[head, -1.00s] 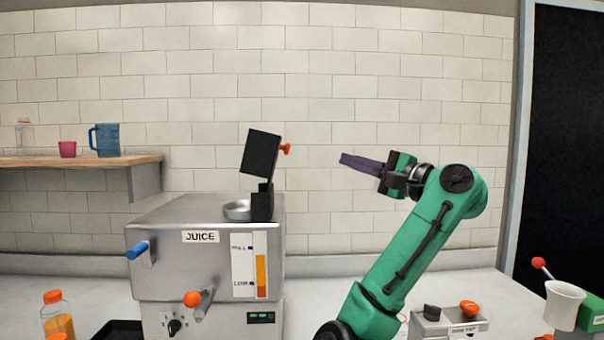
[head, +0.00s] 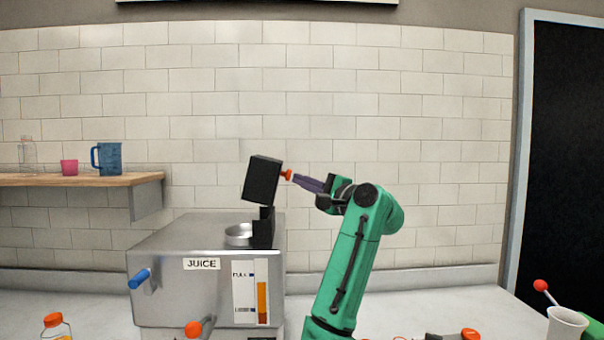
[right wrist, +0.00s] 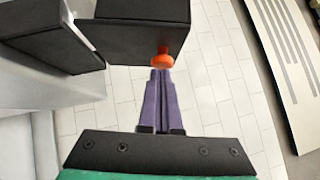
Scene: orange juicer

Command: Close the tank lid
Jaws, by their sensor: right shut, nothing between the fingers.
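The black tank lid (head: 262,180) stands raised, slightly tilted, on a black hinge post (head: 263,228) at the top right of the steel juicer (head: 165,260). An orange knob (head: 287,175) sticks out of the lid's right side. My right gripper (head: 309,183) is shut and empty, its purple fingertips at the knob, touching or nearly so. In the right wrist view, the purple fingers (right wrist: 160,100) point at the orange knob (right wrist: 161,60) on the lid (right wrist: 138,38). A round metal opening (head: 239,234) sits left of the post. My left gripper is out of view.
A white cup (head: 566,325) stands at right. The space above the juicer is clear.

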